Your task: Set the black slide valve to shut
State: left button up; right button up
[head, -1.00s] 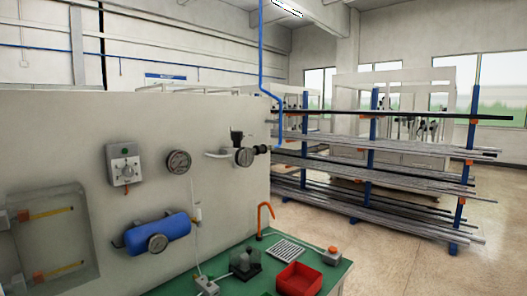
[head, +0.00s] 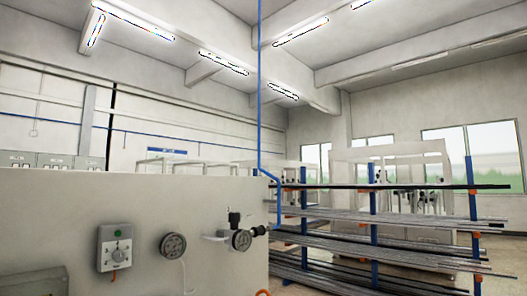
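A cluster of pneumatic fittings sits near the right end of the white panel (head: 200,195) in the head view. It has a black upright part (head: 234,217), a round gauge (head: 242,240) and a small black fitting (head: 259,231) at its right side, by the panel's edge. The black fitting may be the slide valve; its position, open or shut, is too small to tell. Neither of my grippers is in view.
On the panel, a grey control box (head: 114,247) with a dial and a round gauge (head: 173,246) stand left of the fittings. A blue pipe (head: 260,90) comes down near the panel's right end. A rack of long bars (head: 375,225) stands behind on the right.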

aim_at(261, 231)
jog(key=k, duration=1.2)
jog(key=z, duration=1.15)
jog(key=i, duration=0.95)
jog(key=z, duration=0.85)
jog(key=i, duration=1.25)
jog(key=u, duration=0.7)
jog(key=i, duration=0.9)
jog(key=u, duration=1.35)
jog(key=i, duration=0.3)
jog(key=u, duration=0.3)
